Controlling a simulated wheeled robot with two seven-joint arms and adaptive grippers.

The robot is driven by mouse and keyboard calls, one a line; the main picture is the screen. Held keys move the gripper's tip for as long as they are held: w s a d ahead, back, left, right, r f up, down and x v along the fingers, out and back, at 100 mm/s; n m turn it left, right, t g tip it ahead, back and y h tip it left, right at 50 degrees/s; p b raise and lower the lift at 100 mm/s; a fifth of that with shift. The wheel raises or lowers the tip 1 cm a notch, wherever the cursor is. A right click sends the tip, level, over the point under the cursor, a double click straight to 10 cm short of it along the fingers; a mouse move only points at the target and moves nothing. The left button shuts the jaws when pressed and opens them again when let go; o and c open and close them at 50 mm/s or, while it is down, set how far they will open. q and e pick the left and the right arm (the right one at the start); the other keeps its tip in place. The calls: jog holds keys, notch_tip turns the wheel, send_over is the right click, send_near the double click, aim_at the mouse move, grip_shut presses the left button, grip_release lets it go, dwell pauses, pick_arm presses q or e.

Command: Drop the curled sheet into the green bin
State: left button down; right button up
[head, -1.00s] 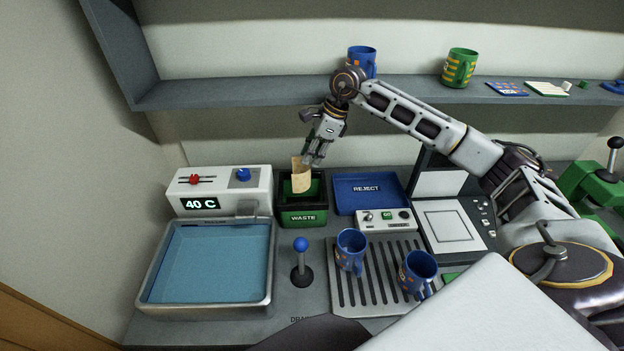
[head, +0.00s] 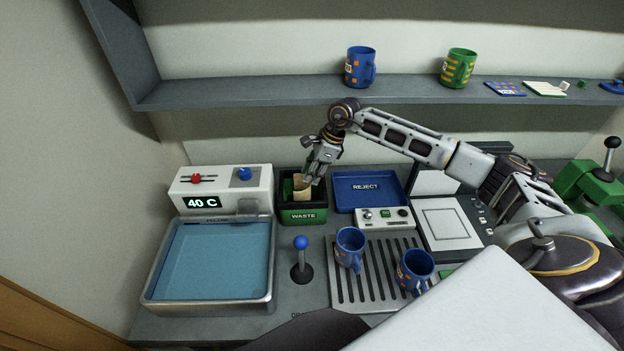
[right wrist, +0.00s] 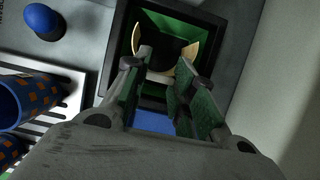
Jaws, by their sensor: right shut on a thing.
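The curled sheet (head: 301,190) is tan and sits partly inside the green bin (head: 303,217), which is labelled WASTE. In the right wrist view the curled sheet (right wrist: 187,50) shows as a curved tan edge around a dark hollow, within the walls of the green bin (right wrist: 207,24). My right gripper (head: 309,180) is at the bin's mouth, pointing down, shut on the sheet's upper edge. In the right wrist view its fingers (right wrist: 160,85) stand on either side of the sheet's near part. The sheet's lower end is hidden by the bin's front wall. My left gripper is not in view.
A blue REJECT tray (head: 366,190) is right of the bin. A water bath (head: 213,262) with its 40 C control box (head: 222,190) is left. A blue-knobbed lever (head: 301,262) and two blue mugs (head: 350,248) on a rack stand in front. A shelf (head: 300,92) runs above.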

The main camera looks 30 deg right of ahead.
jog(key=shift+f, duration=0.1)
jog(key=f, duration=0.1)
jog(key=f+p, duration=0.1)
jog(key=f, duration=0.1)
jog(key=shift+w+d+f, duration=0.1)
jog(key=shift+w, duration=0.1)
jog(key=shift+f+b, duration=0.5)
jog(key=shift+f, duration=0.15)
dwell(0.4)
jog(key=o, duration=0.7)
jog(key=shift+r+p, duration=0.3)
